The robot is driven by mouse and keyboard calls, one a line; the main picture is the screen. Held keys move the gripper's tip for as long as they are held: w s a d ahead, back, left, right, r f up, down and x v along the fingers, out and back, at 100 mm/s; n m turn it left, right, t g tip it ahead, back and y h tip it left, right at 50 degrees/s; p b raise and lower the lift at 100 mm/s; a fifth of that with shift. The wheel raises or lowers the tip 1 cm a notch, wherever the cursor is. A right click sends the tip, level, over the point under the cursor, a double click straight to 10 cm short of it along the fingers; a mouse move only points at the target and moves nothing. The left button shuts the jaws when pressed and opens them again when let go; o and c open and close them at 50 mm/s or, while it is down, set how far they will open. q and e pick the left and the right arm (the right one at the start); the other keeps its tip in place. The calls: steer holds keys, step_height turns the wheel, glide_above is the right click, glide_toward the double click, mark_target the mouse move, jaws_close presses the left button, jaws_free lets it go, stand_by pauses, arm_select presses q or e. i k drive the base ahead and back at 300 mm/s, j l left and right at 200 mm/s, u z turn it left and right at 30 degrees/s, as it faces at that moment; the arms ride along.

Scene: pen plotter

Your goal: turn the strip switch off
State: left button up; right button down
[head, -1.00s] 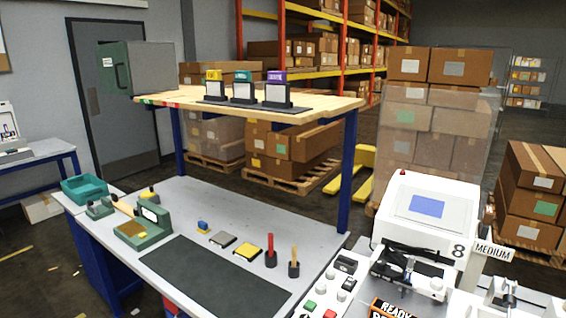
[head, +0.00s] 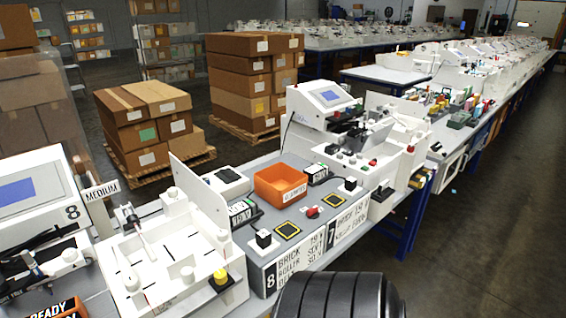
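I cannot tell for sure which item is the strip switch. A small red control (head: 312,212) sits on the grey bench top in front of the orange bin, between two yellow-edged square pads; its on or off position is too small to read. Neither of my grippers shows in the head view.
The orange bin (head: 281,183) stands behind the red control. White machines flank this bench section: a plotter with a blue screen (head: 32,200) at left, another (head: 322,105) at right. Stacked cartons (head: 145,120) stand behind. A dark floor aisle (head: 480,230) is open at right.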

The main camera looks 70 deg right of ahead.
mark_target(312, 213)
steer(key=z, duration=2.3)
